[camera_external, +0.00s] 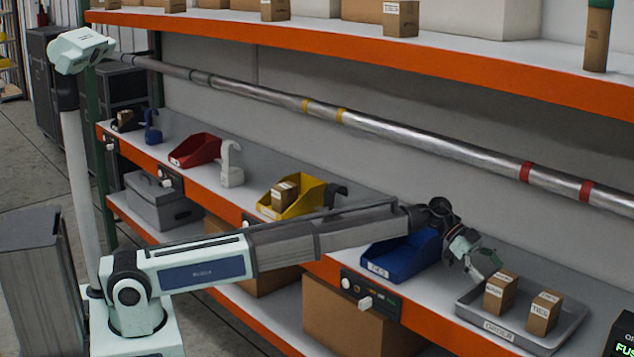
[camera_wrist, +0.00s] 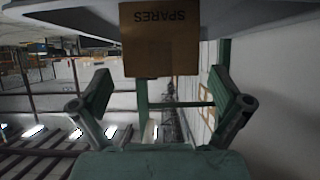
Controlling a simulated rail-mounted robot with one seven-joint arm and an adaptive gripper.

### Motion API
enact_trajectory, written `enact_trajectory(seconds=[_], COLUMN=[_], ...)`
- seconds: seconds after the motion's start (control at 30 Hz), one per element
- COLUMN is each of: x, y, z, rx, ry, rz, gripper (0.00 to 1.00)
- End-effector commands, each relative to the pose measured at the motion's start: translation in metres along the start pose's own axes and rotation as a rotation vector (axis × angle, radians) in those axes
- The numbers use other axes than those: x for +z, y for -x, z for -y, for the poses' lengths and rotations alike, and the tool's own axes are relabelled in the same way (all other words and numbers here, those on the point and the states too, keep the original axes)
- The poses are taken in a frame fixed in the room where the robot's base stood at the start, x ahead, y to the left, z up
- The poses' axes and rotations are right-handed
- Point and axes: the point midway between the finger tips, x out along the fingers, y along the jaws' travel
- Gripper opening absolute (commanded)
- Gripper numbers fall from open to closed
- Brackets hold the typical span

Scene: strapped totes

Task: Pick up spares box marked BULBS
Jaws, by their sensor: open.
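My gripper (camera_external: 482,265) is open beside the left cardboard box (camera_external: 500,293) in the grey order tray (camera_external: 497,326). In the wrist view, a brown box (camera_wrist: 160,40) with upside-down SPARES lettering shows at top centre, beyond and above the open fingers (camera_wrist: 165,90). Nothing is held between them. A second cardboard box (camera_external: 543,313), whose label seems to read TIES, stands to the right in the same tray. Both boxes are upright. I cannot read BULBS on any box; the left box's label is too small to read.
A blue bin (camera_external: 400,257) stands left of the tray, under my wrist. A yellow bin (camera_external: 300,198) with cardboard inside and a red bin (camera_external: 196,150) are farther left. A metal pipe (camera_external: 440,141) runs above, below the upper orange-edged shelf (camera_external: 480,74).

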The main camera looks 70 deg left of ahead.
Motion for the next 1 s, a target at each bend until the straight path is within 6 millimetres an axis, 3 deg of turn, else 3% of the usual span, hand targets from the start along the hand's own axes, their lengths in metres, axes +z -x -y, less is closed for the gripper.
enact_trajectory(seconds=[0.17,0.5,0.73,0.77,0.9,0.93,1.0], x=[-0.001,0.001,0.002,0.002,0.002,0.002,0.002], y=[-0.008,-0.050,-0.052,-0.052,-0.052,-0.052,-0.052], z=[0.001,0.002,0.001,0.001,0.001,0.001,0.001], rx=[0.000,0.000,-0.001,-0.001,-0.001,-0.001,-0.001], ry=[0.000,0.000,0.000,0.000,0.000,0.000,0.000], rz=[0.000,0.000,0.000,0.000,0.000,0.000,0.000], gripper=[1.00,1.00,1.00,0.96,0.47,0.41,0.41])
